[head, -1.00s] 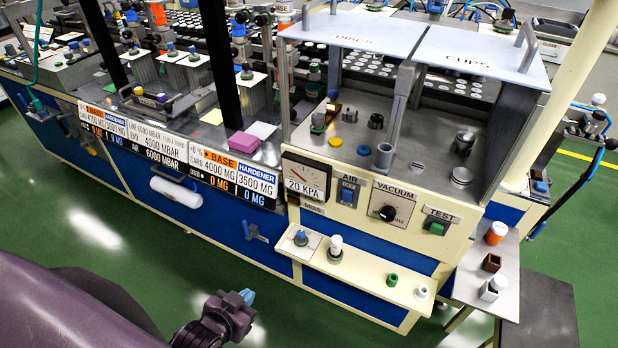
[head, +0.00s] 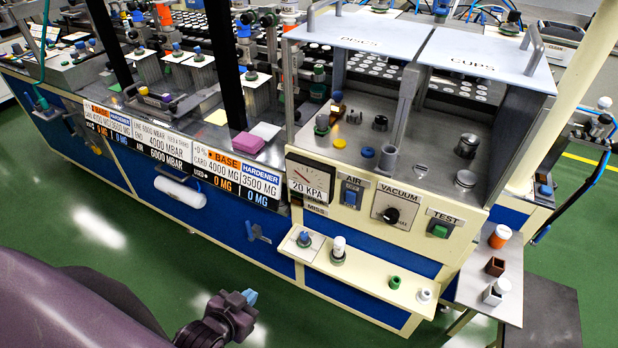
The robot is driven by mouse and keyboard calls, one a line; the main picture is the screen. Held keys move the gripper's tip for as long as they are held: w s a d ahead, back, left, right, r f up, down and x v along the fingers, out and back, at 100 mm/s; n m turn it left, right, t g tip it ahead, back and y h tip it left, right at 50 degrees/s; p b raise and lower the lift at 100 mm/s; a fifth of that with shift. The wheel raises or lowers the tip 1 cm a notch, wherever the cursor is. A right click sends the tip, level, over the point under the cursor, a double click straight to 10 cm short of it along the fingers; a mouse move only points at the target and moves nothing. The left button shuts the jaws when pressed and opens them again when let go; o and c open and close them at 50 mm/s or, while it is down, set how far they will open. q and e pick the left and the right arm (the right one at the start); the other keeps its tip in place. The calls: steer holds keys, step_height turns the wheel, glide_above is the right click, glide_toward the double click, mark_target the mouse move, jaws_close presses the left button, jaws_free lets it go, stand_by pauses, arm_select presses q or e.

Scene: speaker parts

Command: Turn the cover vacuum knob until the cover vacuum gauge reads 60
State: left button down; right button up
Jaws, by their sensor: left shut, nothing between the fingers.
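No label in view says "cover vacuum". My left gripper (head: 248,298) is low at the bottom left, over the green floor, well away from the knob. My right gripper is not in view.
A blue AIR switch (head: 350,196) and a green TEST button (head: 439,230) flank the knob. A cream shelf (head: 365,277) with small parts juts out below the panel. Open green floor (head: 110,270) lies in front of the bench.

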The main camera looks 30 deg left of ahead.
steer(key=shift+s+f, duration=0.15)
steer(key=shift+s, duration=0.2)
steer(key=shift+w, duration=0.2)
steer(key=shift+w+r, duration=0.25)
